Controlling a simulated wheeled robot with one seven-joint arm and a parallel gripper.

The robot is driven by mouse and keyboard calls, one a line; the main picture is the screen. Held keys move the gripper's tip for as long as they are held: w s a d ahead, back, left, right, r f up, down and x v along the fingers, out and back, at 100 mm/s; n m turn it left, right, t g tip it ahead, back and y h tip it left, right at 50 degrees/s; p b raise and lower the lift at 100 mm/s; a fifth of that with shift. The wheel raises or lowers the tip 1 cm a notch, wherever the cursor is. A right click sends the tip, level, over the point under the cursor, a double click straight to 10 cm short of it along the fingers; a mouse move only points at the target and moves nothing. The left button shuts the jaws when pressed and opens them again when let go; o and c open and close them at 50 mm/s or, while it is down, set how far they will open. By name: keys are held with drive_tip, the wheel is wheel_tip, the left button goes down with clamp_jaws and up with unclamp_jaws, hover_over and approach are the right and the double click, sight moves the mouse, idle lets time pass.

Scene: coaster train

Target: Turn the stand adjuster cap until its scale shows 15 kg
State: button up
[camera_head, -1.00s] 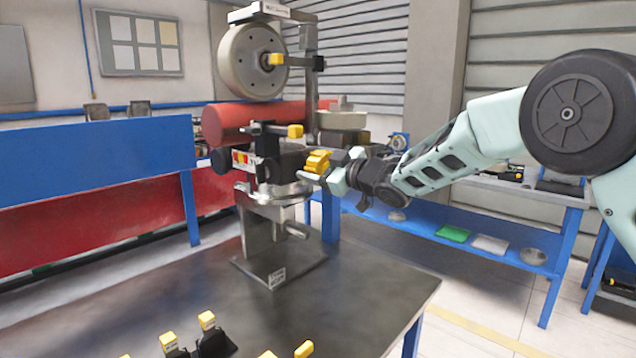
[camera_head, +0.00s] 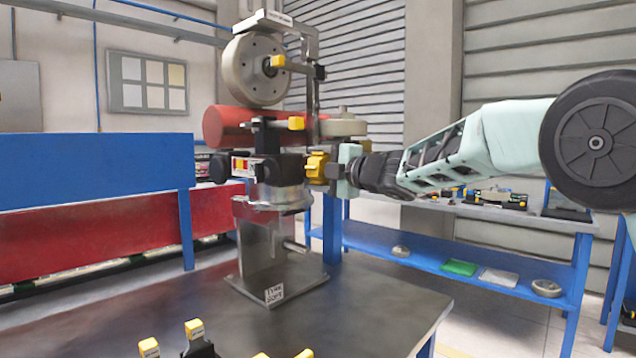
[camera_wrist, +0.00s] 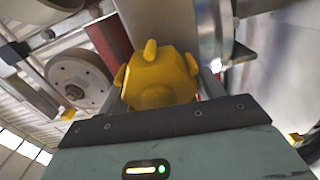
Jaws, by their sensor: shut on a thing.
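The stand (camera_head: 262,240) rises from the dark table, with a wheel truck assembly on top. The yellow knobbed adjuster cap (camera_head: 317,160) sticks out on the right side of the stand's head. My gripper (camera_head: 322,173) reaches in level from the right and is shut on the cap. In the wrist view the yellow cap (camera_wrist: 160,82) sits between my fingers, its lobed face toward the camera. A small red, yellow and white marked strip (camera_head: 243,165) shows on the left of the head. I cannot read a kg value in either view.
A grey wheel (camera_head: 256,70) and a red cylinder (camera_head: 230,127) sit above the head, close to my gripper. Several yellow-topped black parts (camera_head: 196,335) stand at the table's front. A blue shelf bench (camera_head: 470,268) is behind on the right.

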drive_tip(key=n+b, duration=0.1)
drive_tip(key=n, duration=0.1)
drive_tip(key=n+b, duration=0.2)
drive_tip(key=shift+f, duration=0.35)
drive_tip(key=shift+n+b, duration=1.15)
drive_tip(key=shift+n, duration=0.45)
drive_tip(key=shift+r, duration=0.1)
drive_tip(key=o, duration=1)
drive_tip(key=b+v, duration=0.3)
drive_tip(key=v, duration=1.4)
drive_tip(key=shift+s+d+b, duration=0.15)
drive_tip(key=shift+d+b, duration=0.05)
drive_tip(key=shift+b, duration=0.15)
